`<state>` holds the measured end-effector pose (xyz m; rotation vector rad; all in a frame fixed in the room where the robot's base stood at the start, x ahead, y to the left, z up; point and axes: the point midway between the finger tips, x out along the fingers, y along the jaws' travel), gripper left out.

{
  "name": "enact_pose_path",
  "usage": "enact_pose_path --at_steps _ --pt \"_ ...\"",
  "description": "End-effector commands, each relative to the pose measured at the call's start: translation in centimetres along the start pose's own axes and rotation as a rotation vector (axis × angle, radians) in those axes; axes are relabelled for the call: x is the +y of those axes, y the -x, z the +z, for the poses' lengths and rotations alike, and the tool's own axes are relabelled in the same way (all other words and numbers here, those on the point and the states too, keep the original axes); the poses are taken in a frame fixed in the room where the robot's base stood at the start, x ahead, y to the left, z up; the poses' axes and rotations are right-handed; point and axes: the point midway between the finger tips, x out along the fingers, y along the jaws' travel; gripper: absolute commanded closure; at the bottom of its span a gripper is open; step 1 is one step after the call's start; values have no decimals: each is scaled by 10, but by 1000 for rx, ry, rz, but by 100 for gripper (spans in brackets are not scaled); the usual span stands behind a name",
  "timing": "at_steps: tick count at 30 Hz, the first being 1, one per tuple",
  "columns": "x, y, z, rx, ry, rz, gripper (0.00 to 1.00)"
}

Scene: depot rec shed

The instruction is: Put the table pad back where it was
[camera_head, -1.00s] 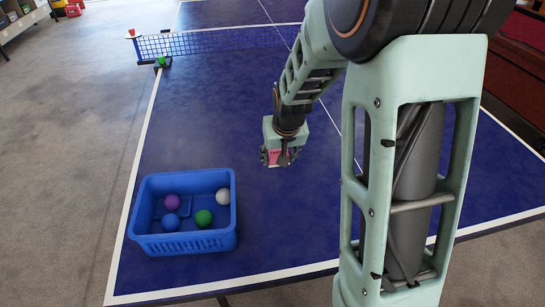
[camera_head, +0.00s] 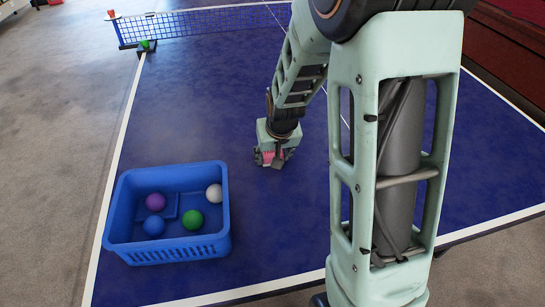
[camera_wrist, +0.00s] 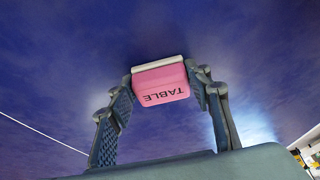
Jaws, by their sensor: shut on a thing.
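The table pad is a pink block with a pale edge, marked "TABLE". In the wrist view the table pad (camera_wrist: 160,82) sits between the two fingers of my gripper (camera_wrist: 163,88), which is shut on it. In the head view my gripper (camera_head: 272,159) points down over the blue table, right of the basket, and a bit of the pink pad (camera_head: 267,155) shows at its fingertips. The gap between the pad and the table surface cannot be told.
A blue basket (camera_head: 218,241) holding several balls stands on the near left of the table-tennis table (camera_head: 200,120). A net (camera_head: 205,22) crosses the far part, with a small green item (camera_head: 145,44) near its left end. The table around my gripper is clear.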

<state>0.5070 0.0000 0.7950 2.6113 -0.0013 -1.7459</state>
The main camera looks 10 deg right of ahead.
Motion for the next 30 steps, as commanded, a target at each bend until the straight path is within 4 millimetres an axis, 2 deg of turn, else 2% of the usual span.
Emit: enact_pose_path --at_steps 9,10,15,25,30 --pt "0 -3 1 1 0 0 77" --pt "0 -3 1 1 0 0 53" --pt "0 -2 0 0 0 0 37" --pt "0 1 -1 0 0 0 37" --pt "0 20 -3 4 0 0 37"
